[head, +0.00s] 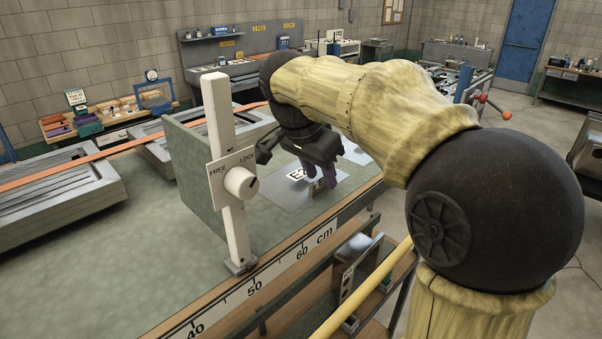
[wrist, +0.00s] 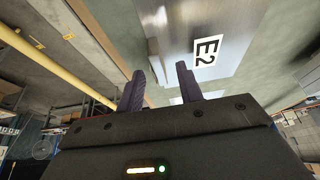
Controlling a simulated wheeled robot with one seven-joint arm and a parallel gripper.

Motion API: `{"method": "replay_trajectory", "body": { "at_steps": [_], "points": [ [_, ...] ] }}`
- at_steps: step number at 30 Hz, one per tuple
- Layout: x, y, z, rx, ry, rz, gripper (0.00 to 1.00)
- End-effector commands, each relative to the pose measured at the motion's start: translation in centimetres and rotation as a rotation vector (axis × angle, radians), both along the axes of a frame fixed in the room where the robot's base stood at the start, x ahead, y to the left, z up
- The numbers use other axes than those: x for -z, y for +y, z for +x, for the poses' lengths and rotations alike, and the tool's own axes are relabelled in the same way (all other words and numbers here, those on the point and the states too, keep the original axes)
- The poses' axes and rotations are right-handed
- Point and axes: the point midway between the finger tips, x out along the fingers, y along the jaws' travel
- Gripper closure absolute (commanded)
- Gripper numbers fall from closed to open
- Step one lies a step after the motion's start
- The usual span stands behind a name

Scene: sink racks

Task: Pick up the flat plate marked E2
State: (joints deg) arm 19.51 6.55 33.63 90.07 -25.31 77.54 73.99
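The flat plate (head: 283,194) is a thin grey metal sheet lying on the green bench top, with a white E2 label. In the wrist view the plate (wrist: 222,22) shows past the fingers, its label to the right. My gripper (head: 319,172) points down over the plate's near right part, by the bench edge. In the wrist view its two purple fingers (wrist: 160,82) stand apart with nothing gripped between them. A small upright piece with a marking (head: 319,187) is beside the fingers, partly hidden. I cannot tell whether the fingers touch the plate.
A centimetre scale (head: 290,262) runs along the bench edge. A yellow rail (head: 365,292) lies below it. The bench's left front is clear.

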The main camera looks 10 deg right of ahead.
Motion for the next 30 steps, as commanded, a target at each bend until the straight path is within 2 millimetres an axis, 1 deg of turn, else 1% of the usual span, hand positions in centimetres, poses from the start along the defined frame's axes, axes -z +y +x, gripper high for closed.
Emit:
{"method": "replay_trajectory", "body": {
  "at_steps": [15,16,20,21,30],
  "points": [
    [0.10,-0.02,0.04,0.000,-0.001,0.001,0.64],
    [0.10,-0.02,0.04,0.000,-0.001,0.001,0.66],
    [0.09,-0.02,0.04,0.000,-0.001,0.001,0.91],
    [0.09,-0.02,0.04,0.000,-0.001,0.001,0.99],
    [0.03,-0.02,0.05,-0.001,-0.002,0.000,1.00]
  ]
}}
